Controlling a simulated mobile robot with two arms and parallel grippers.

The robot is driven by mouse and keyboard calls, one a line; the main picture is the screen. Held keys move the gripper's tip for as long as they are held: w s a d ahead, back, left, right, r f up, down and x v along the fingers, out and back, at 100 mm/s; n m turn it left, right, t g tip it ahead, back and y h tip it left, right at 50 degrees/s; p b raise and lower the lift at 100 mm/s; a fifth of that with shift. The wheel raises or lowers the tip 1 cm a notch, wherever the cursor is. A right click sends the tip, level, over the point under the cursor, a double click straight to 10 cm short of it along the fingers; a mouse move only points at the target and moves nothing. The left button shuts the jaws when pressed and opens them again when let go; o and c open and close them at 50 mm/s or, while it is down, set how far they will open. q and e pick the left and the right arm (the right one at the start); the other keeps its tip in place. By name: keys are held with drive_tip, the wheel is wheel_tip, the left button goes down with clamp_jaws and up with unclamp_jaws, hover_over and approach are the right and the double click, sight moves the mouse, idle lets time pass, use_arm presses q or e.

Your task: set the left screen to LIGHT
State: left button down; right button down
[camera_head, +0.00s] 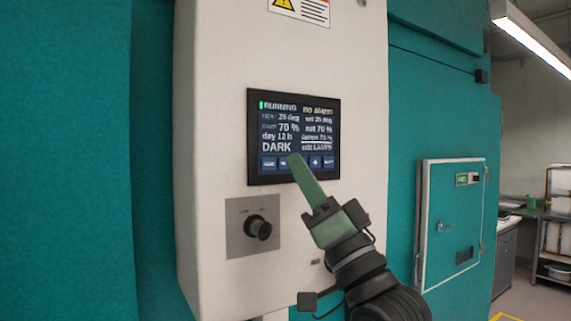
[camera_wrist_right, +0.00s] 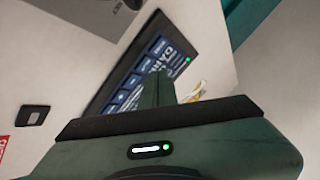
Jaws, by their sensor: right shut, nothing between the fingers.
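The screen (camera_head: 293,135) is a dark panel on a white control box. It reads RUNNING at the top, with a green mark, and DARK in large letters at the lower left; the right column's bottom line looks like "edit LAMPS". A row of small blue buttons (camera_head: 270,163) runs along its bottom edge. My right gripper (camera_head: 295,160) is shut, its green fingertips over the button row and hiding part of it; I cannot tell whether they touch. In the right wrist view the screen (camera_wrist_right: 125,88) is tilted behind the fingers (camera_wrist_right: 157,85). My left gripper is not in view.
A black knob (camera_head: 258,228) on a grey plate sticks out below the screen. The white box (camera_head: 215,120) stands out from teal chamber walls. A small teal door (camera_head: 450,222) with a handle is at the right. Shelves and a bench stand beyond.

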drive_tip(key=shift+w+a, duration=0.1)
drive_tip(key=shift+w+a, duration=0.2)
drive_tip(key=shift+w, duration=0.05)
idle(0.3)
drive_tip(key=shift+w+a, duration=0.15)
drive_tip(key=shift+w, duration=0.05)
idle(0.6)
idle(0.4)
drive_tip(key=shift+s+d, duration=0.45)
drive_tip(key=shift+s, duration=0.1)
drive_tip(key=shift+s+d+p, duration=0.2)
drive_tip(key=shift+s+d, duration=0.55)
drive_tip(key=shift+s, duration=0.25)
drive_tip(key=shift+s+d+p, duration=0.2)
drive_tip(key=shift+s+d, duration=0.5)
drive_tip(key=shift+s, duration=0.3)
idle(1.9)
